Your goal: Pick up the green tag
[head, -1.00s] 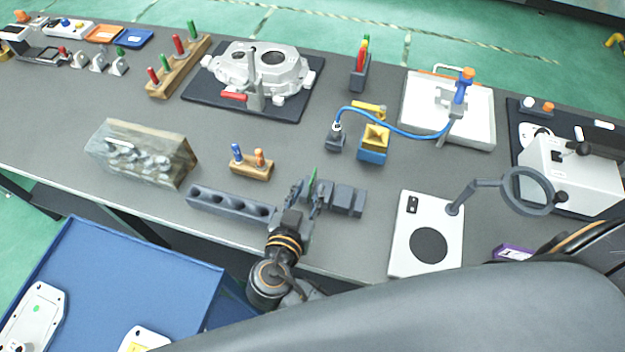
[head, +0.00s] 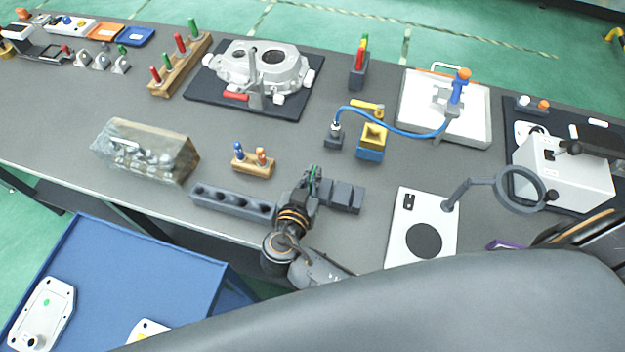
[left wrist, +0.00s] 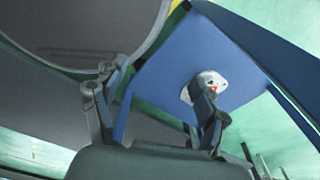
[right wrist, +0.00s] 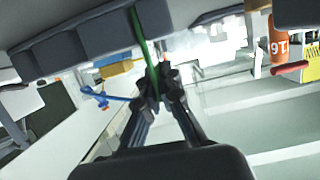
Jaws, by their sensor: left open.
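The green tag (head: 315,173) is a thin upright strip at the left part of the dark grey slotted rack (head: 343,196), near the front edge of the table. My right gripper (head: 309,178) is at the tag, with its fingers drawn together around it. In the right wrist view the tag (right wrist: 141,38) runs from the rack (right wrist: 85,35) down between the closed fingertips (right wrist: 162,75).
A grey block with round hollows (head: 232,201) lies just left of the right gripper. A wooden holder with small pegs (head: 252,168) and a blue-yellow box (head: 371,142) stand behind. A white magnifier base (head: 424,215) is to the right. A blue cart (head: 150,262) stands front left.

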